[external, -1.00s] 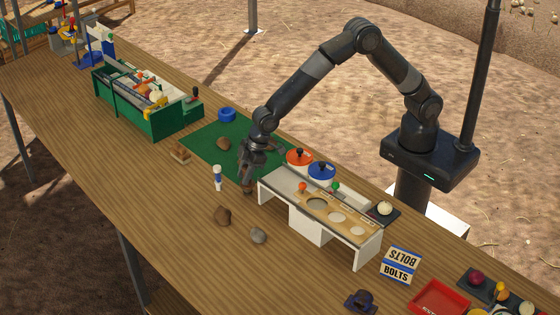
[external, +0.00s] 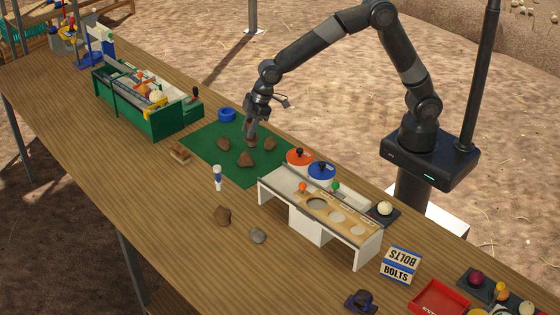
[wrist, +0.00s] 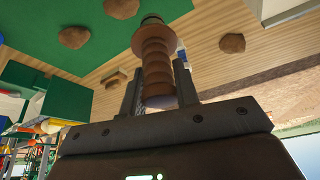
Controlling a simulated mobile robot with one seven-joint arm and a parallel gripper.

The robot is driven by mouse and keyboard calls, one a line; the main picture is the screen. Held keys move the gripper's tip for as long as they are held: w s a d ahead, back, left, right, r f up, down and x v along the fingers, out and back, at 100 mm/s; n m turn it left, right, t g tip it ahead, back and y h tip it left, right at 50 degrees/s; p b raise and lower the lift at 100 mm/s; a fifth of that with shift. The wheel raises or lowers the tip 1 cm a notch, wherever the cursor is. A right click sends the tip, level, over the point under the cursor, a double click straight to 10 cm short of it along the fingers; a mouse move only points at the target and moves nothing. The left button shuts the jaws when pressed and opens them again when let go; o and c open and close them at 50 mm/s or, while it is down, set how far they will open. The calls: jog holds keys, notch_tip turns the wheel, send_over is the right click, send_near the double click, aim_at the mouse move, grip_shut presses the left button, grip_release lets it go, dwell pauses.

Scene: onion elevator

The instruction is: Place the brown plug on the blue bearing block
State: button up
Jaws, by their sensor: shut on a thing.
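My gripper (external: 251,132) is shut on the brown plug (wrist: 155,62), a ribbed brown piece with a dark end. In the wrist view the plug stands between the two fingers (wrist: 158,88). In the external view the plug (external: 252,141) is small and hangs from the fingers above the green mat. A dark blue piece with a flat base and a raised round middle, which looks like the bearing block (external: 361,299), stands at the front of the table, left of the red tray. It is far from my gripper.
Several brown lumps (external: 246,159) lie on the green mat (external: 207,144). A blue ring (external: 227,115) lies behind.

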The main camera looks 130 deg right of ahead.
jog(key=shift+s+d+r, duration=0.15)
jog(key=shift+s+r, duration=0.05)
jog(key=shift+r, duration=0.05)
notch_tip(320, 180, up, 12)
jog(key=shift+f, duration=0.2)
jog(key=w+a+n+y, duration=0.1)
jog(key=w+a+n, duration=0.1)
jog(key=w+a, duration=0.5)
jog(key=w+a+n+y, duration=0.1)
jog(key=w+a+n, duration=0.2)
jog(key=a, duration=0.9)
jog(key=w+a+n+y, duration=0.1)
jog(key=w+a+n, duration=0.1)
jog(key=w+a, duration=0.55)
jog(key=a+n+g+y, duration=0.1)
jog(key=a+n, duration=0.5)
jog(key=a, duration=2.2)
jog(key=shift+y, duration=0.3)
jog(key=shift+w+a+f, duration=0.25)
jog(key=shift+a+f, duration=1.65)
jog(key=shift+f, duration=0.8)
jog(key=shift+w+a+f, duration=0.2)
jog(key=shift+a+f, duration=1.75)
jog(key=shift+f, duration=0.8)
jog(key=shift+w+a+f, duration=0.25)
jog(key=shift+a+f, duration=1.65)
jog(key=shift+f, duration=0.8)
